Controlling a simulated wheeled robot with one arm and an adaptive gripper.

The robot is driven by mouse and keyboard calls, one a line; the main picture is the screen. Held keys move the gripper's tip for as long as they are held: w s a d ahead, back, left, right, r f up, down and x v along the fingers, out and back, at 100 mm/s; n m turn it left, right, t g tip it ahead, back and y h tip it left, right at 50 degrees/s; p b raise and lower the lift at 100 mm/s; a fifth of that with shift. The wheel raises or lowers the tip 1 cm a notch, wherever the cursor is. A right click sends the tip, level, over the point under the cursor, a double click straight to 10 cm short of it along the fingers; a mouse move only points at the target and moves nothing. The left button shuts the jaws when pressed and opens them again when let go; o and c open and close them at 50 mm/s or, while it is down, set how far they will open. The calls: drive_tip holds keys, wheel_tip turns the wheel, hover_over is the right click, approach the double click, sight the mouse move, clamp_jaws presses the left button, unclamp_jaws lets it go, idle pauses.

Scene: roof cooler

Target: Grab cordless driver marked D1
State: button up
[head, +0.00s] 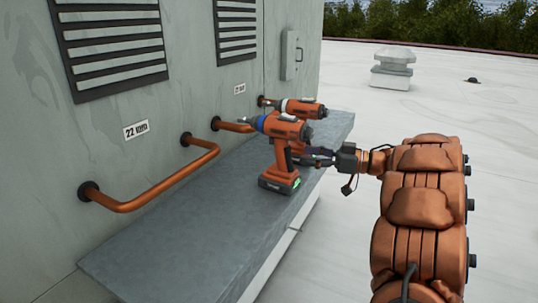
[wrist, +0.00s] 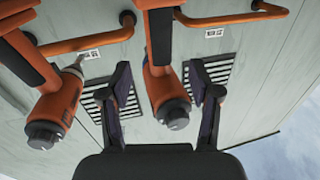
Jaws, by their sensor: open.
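Two orange-and-black cordless drivers stand upright on the grey ledge. The nearer driver (head: 282,158) has a blue collar and a green light on its battery. The other driver (head: 305,108), with a white collar, stands behind it, partly hidden. I cannot read a D1 mark on either. My gripper (head: 312,157) is open beside the nearer driver's handle. In the wrist view, my gripper's fingers (wrist: 165,98) stand apart, with one driver (wrist: 163,85) showing between them, apparently the blue-collared one. The other driver (wrist: 58,105) is left of the fingers. Contact cannot be told.
The grey ledge (head: 190,235) is bare toward the front. Orange pipes (head: 160,190) project from the cabinet wall (head: 100,130) behind it. A small wall box (head: 292,55) hangs beyond the drivers. The white roof is open at right, with a vent (head: 392,68) farther off.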

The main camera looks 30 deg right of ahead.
sight(283, 152)
drive_tip(key=shift+x, duration=3.95)
drive_tip(key=shift+f, duration=0.15)
drive_tip(key=shift+c, duration=0.4)
clamp_jaws()
drive_tip(key=shift+d, duration=0.1)
